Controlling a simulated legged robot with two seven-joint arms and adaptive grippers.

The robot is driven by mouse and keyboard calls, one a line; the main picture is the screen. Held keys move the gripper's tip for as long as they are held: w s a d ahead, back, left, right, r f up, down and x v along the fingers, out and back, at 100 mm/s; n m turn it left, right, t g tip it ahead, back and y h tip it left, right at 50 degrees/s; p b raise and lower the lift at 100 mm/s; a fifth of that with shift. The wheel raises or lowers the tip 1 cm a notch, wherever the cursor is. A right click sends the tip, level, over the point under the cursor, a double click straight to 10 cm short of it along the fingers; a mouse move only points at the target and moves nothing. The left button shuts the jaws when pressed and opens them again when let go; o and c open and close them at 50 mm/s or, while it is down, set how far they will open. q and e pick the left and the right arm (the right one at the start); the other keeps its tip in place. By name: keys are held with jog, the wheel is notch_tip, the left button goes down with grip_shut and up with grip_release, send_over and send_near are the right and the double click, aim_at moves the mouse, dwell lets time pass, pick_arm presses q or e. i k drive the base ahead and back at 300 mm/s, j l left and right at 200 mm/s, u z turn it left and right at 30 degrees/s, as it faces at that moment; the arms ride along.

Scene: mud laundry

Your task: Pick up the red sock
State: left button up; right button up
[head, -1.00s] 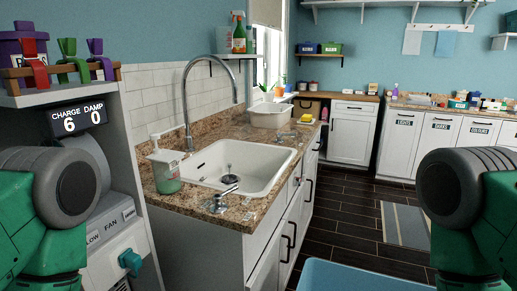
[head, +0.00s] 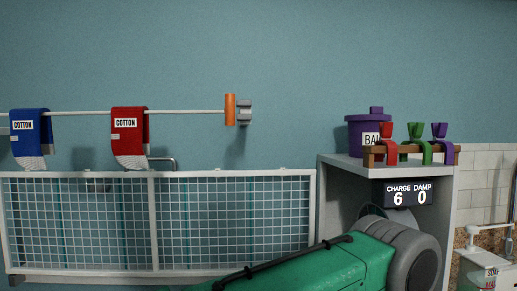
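The red sock (head: 129,135) hangs folded over a thin horizontal rod in the left part of the head view. It has a white "COTTON" label and a pale toe at its lower end. A blue sock (head: 30,137) with the same label hangs to its left on the rod. A green and grey part of my arm shows at the lower right, well away from the red sock. Neither gripper shows.
A white-framed wire rack (head: 234,225) stands below the rod. An orange piece (head: 230,109) sits at the rod's right end. To the right, a grey cabinet (head: 335,162) carries a purple tub (head: 365,135) and several coloured clips. A "CHARGE DAMP" display (head: 410,193) reads 6 and 0.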

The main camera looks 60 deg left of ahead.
aim_at(130, 130)
jog(key=j+u, duration=0.15)
jog(key=u, duration=2.6)
jog(key=j+z, duration=0.35)
jog(key=k+j+z, duration=0.1)
jog(key=z, duration=0.25)
jog(key=k+j+z, duration=0.1)
jog(key=j+z, duration=0.25)
